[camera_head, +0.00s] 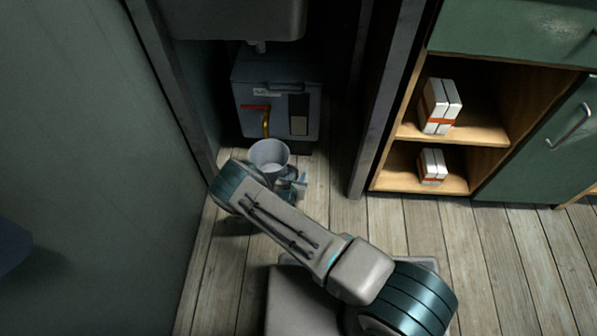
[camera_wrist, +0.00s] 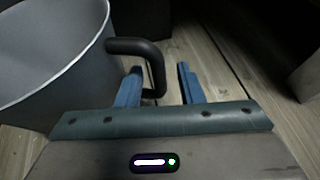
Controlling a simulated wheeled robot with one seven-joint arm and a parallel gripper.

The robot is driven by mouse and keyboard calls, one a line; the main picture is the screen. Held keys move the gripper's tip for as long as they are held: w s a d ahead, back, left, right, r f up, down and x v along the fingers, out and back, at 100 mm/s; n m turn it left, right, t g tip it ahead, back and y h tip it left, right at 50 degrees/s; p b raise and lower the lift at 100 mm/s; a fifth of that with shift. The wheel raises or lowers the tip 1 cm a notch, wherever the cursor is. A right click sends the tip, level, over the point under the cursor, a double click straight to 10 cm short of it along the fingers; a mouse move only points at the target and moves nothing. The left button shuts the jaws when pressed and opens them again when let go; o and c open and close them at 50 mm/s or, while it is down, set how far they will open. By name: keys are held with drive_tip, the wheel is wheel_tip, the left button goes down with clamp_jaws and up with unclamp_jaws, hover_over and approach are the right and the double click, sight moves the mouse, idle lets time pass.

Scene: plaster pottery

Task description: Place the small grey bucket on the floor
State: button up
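The small grey bucket (camera_head: 268,158) is in front of the cabinet box in the head view, upright, with its open top showing. Its base is hidden behind my arm, so I cannot tell for sure that it rests on the floor (camera_head: 335,225). In the wrist view the bucket (camera_wrist: 50,60) fills the left side. Its dark handle (camera_wrist: 135,47) sticks out to the right and bends down. My gripper (camera_wrist: 160,86) is open, with one blue finger on each side of the handle's downward part. A gap shows on the right finger's side. In the head view my gripper (camera_head: 296,183) is beside the bucket.
A grey-blue box (camera_head: 277,100) stands behind the bucket under a sink-like basin (camera_head: 240,15). A green wall (camera_head: 90,150) is close on the left. A dark post (camera_head: 375,110) and wooden shelves (camera_head: 455,135) with white-orange packs are right. Floor at lower right is clear.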

drive_tip(key=p+v, duration=0.3)
drive_tip(key=v, duration=0.6)
drive_tip(key=shift+s, duration=0.25)
drive_tip(key=shift+c, duration=0.2)
idle(0.7)
